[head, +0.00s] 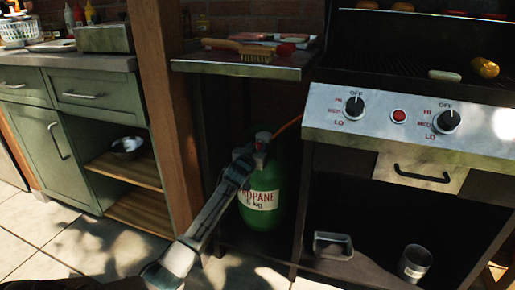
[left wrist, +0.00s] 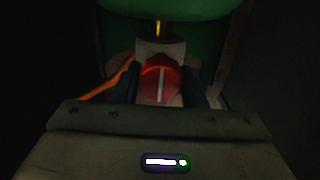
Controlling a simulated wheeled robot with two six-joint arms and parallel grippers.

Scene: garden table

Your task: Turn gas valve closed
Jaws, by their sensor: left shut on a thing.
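A green propane bottle (head: 262,196) with a white label stands under the grill's side shelf in the head view. In the left wrist view its green body (left wrist: 165,9) is at the top. The gas valve is a round red knob (left wrist: 160,78) with a pale line running along the picture's vertical. My left gripper (head: 255,146) reaches the top of the bottle. In the left wrist view its two dark fingers (left wrist: 160,86) sit on either side of the knob, shut on it. My right gripper is not in view.
An orange hose (head: 287,126) runs from the bottle's top to the grill. The side shelf (head: 240,66) is close above my arm, a wooden post (head: 163,90) to the left. A metal can (head: 414,263) stands on the grill's lower shelf. The grill's knobs (head: 447,121) are at right.

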